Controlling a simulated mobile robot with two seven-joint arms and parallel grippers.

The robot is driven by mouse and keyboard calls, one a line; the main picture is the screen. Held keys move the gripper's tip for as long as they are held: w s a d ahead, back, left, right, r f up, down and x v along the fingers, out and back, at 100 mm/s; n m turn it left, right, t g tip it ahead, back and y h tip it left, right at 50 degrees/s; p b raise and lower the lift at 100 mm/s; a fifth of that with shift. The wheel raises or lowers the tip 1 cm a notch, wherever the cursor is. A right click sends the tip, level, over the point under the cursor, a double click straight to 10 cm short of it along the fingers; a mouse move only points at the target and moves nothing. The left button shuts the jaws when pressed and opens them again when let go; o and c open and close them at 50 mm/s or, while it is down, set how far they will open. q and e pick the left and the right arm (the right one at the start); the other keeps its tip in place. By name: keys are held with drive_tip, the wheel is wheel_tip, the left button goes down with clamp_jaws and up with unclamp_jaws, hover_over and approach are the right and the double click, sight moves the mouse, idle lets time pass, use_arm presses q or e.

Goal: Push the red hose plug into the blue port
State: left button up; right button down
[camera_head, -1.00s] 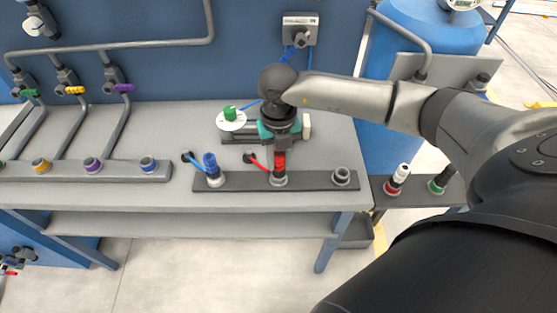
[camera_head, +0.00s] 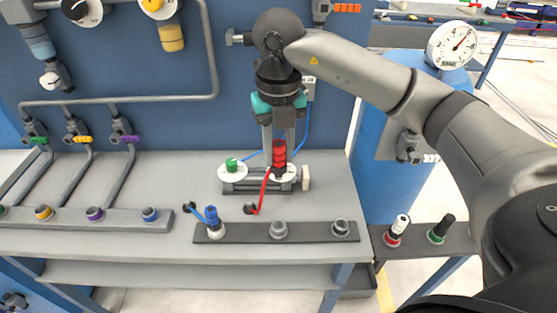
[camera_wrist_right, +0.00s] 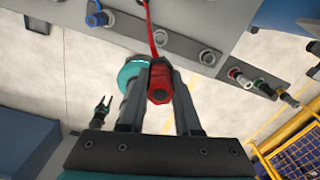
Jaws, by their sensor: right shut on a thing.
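The red hose plug (camera_head: 279,155) is held upright in my right gripper (camera_head: 281,138). In the head view its lower end overlaps a white disc at the back of the bench; the gap cannot be judged. The right wrist view also shows the red plug (camera_wrist_right: 160,84) between both fingers, with its red hose running up the picture. The blue-ringed port (camera_head: 150,214) is at the right end of the left grey strip, empty. A blue plug (camera_head: 212,217) stands in the dark strip's left port. My left gripper is not in the head view.
The dark strip (camera_head: 310,231) has two empty grey ports, middle and right. A green-topped white disc (camera_head: 232,170) sits behind it. Purple (camera_head: 95,214) and yellow (camera_head: 43,212) ports lie left of the blue one. Pipes line the back panel.

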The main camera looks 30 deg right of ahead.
idle(0.3)
drive_tip(key=shift+r+p, duration=3.2)
drive_tip(key=shift+r, duration=0.85)
drive_tip(key=shift+f, duration=0.1)
